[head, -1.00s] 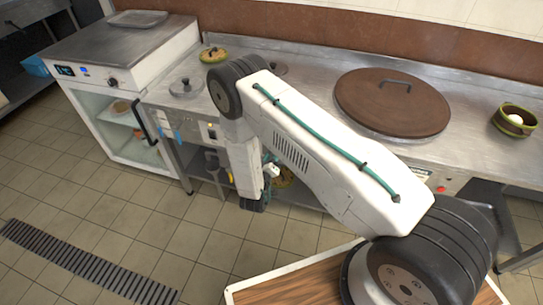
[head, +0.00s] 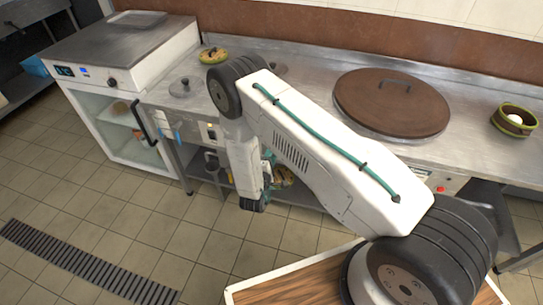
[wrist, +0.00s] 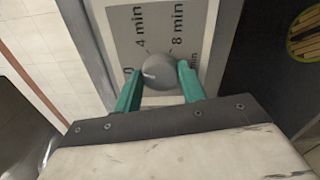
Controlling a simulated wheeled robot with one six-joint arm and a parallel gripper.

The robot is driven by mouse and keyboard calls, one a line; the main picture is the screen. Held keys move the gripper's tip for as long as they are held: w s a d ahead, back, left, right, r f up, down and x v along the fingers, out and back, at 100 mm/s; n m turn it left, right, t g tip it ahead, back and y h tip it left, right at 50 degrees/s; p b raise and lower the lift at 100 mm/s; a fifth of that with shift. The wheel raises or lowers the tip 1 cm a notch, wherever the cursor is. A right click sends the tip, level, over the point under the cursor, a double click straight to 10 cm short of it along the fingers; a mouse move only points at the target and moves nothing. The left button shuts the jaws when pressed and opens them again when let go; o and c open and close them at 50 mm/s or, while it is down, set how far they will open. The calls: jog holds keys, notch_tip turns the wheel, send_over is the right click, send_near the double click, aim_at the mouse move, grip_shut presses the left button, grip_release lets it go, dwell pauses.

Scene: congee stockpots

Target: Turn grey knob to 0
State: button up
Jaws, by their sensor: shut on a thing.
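The grey knob (wrist: 160,72) is in the wrist view, on a grey dial plate (wrist: 122,22) marked 0, 4 min and 8 min. The pale mark on the knob points left, towards the 0. My gripper (wrist: 160,80) has two teal fingers, one on each side of the knob, and is shut on it. The fingers partly cover the plate beside the knob, including part of the 0. In the head view my arm hides the knob and most of the gripper.
A counter holds a large brown lid (head: 392,102), a small pot (head: 514,120) with a white item and a steel lid (head: 187,88). A white cabinet unit (head: 122,75) stands left. Tiled floor (head: 130,215) is clear in front.

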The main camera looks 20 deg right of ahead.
jog(key=shift+n, duration=1.9)
jog(key=o, duration=1)
jog(key=shift+c, duration=0.2)
jog(key=v, duration=0.7)
jog(key=shift+s+a, duration=0.25)
jog(key=shift+s, duration=0.05)
